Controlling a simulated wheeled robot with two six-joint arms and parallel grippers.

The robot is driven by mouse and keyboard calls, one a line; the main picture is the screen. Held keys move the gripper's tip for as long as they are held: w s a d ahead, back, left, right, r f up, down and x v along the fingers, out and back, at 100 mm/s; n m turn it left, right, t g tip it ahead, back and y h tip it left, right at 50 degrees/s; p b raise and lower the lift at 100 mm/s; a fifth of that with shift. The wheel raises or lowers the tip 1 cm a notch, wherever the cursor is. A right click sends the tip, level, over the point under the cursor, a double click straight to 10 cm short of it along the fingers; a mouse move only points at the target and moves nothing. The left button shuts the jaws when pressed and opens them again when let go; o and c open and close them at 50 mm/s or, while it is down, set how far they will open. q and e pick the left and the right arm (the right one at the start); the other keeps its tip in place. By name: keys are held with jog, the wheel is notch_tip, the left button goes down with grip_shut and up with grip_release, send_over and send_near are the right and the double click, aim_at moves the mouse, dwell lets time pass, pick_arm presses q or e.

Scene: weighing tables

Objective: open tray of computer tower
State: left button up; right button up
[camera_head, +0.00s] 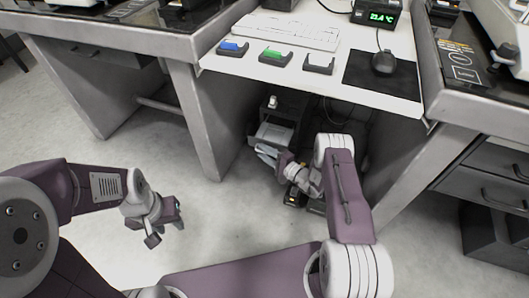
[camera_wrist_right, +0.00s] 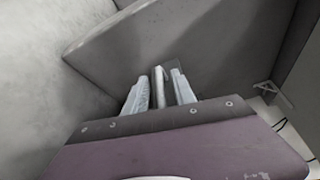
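The dark computer tower (camera_head: 287,109) stands on the floor under the middle desk. A pale grey flat piece (camera_head: 273,134) shows at its front; I cannot tell whether it is the tray or how far out it is. My right gripper (camera_head: 266,152) is just in front of and below this piece. In the right wrist view its two pale fingers (camera_wrist_right: 159,88) are apart, with a narrow light strip standing between them, apparently not clamped. My left gripper (camera_head: 167,232) is open and empty above the floor at the left, far from the tower.
The desk above (camera_head: 335,87) holds a keyboard (camera_head: 288,31), a mouse (camera_head: 384,62) and blue, green and white items. Its side panel (camera_head: 212,120) stands left of the tower. Cables hang behind, and drawers (camera_head: 487,185) stand at the right. The floor at front left is clear.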

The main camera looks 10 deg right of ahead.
jog(key=p+v, duration=0.5)
jog(key=v, duration=0.4)
dwell(0.3)
